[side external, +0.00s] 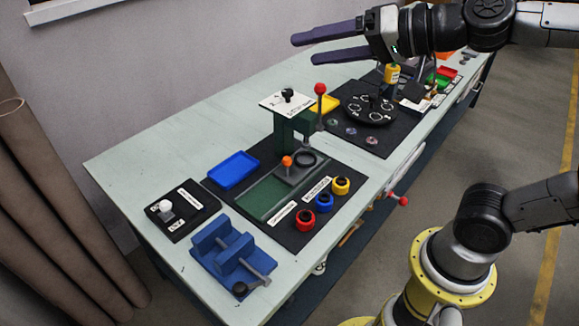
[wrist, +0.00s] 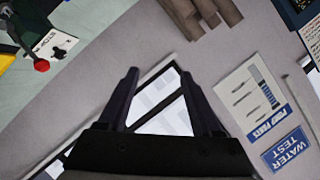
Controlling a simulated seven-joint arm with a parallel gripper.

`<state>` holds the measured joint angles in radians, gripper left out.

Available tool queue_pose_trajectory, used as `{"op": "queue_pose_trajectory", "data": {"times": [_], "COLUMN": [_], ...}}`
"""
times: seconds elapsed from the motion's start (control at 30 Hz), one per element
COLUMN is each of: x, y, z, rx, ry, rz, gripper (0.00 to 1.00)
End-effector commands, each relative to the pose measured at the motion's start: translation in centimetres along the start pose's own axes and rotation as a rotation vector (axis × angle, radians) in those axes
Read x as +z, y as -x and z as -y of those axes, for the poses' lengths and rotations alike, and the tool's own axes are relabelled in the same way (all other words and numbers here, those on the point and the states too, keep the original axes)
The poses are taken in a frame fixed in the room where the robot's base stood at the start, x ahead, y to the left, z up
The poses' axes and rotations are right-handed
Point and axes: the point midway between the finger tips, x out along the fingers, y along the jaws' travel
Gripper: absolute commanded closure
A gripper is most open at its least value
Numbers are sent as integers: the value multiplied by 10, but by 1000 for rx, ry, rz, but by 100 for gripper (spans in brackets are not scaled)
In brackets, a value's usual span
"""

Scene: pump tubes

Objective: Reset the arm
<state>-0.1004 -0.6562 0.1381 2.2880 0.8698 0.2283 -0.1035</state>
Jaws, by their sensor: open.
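My gripper (side external: 328,46) is at the top of the side external view, high above the workbench (side external: 130,160). Its two long dark fingers point left and are spread apart with nothing between them. In the wrist view the gripper (wrist: 165,85) shows both fingers apart, with the wall and a window behind them. My gripper touches nothing on the bench.
A green press with a red-knobbed lever (side external: 320,89) stands mid-bench below my gripper. A blue vise (side external: 232,255), blue tray (side external: 233,169), red, blue and yellow rings, and a black round carousel (side external: 370,110) are on the bench. Space around my gripper looks clear.

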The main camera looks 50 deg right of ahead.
Motion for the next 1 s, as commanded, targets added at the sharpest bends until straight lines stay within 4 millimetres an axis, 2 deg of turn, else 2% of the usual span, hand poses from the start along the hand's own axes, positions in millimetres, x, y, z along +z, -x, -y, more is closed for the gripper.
{"op": "queue_pose_trajectory", "data": {"times": [0.17, 0.3, 0.4, 0.5, 0.63, 1.0], "x": [44, 79, 97, 107, 112, 112], "y": [35, 62, 79, 93, 102, 102], "z": [-49, -97, -128, -150, -158, -157], "rx": [139, 287, 386, 466, 502, 501], "ry": [275, 454, 541, 588, 592, 586], "rz": [166, 338, 455, 545, 592, 593], "gripper": [34, 34, 34, 34, 34, 34]}}
